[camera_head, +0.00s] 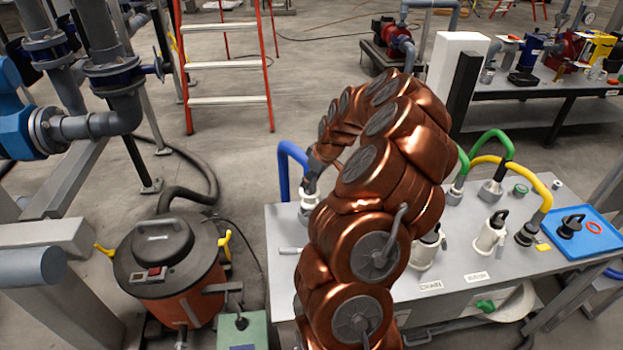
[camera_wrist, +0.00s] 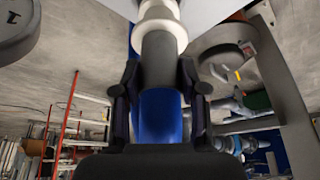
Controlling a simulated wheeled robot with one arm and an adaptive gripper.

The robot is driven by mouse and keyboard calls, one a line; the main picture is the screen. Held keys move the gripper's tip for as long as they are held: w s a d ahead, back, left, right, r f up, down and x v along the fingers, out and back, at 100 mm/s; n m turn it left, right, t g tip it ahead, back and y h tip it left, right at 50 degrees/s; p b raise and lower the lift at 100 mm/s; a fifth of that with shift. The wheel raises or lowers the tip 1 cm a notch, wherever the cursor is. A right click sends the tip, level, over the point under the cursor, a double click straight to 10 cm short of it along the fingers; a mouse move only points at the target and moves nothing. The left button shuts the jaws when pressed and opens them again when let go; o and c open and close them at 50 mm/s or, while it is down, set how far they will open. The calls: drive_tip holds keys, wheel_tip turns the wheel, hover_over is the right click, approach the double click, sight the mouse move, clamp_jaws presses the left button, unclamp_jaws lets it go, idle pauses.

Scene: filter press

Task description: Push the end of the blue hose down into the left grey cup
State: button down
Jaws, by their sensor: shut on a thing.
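The blue hose (camera_head: 283,158) arches up at the left end of the grey bench. Its grey end piece (camera_wrist: 158,62) points down at a pale cup-like fitting (camera_head: 308,201). In the wrist view, the fitting's white rim (camera_wrist: 160,27) meets the end piece; I cannot tell how deep the end sits. My gripper (camera_wrist: 158,88) is shut on the hose end, one finger on each side, with blue hose (camera_wrist: 160,118) showing between the fingers. In the head view, my gripper (camera_head: 313,168) is small and partly hidden by my arm.
My copper-coloured arm covers the bench's middle. Green (camera_head: 492,140) and yellow (camera_head: 535,185) hoses, pale fittings (camera_head: 490,233) and a blue tray (camera_head: 578,235) stand to the right. An orange vacuum drum (camera_head: 172,275) stands on the floor at the left. A red ladder (camera_head: 228,100) stands behind.

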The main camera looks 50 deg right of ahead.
sight(311, 194)
drive_tip(key=shift+f+b, duration=2.5)
drive_tip(key=shift+f, duration=0.7)
drive_tip(key=c, duration=0.5)
unclamp_jaws()
drive_tip(key=shift+c, duration=0.2)
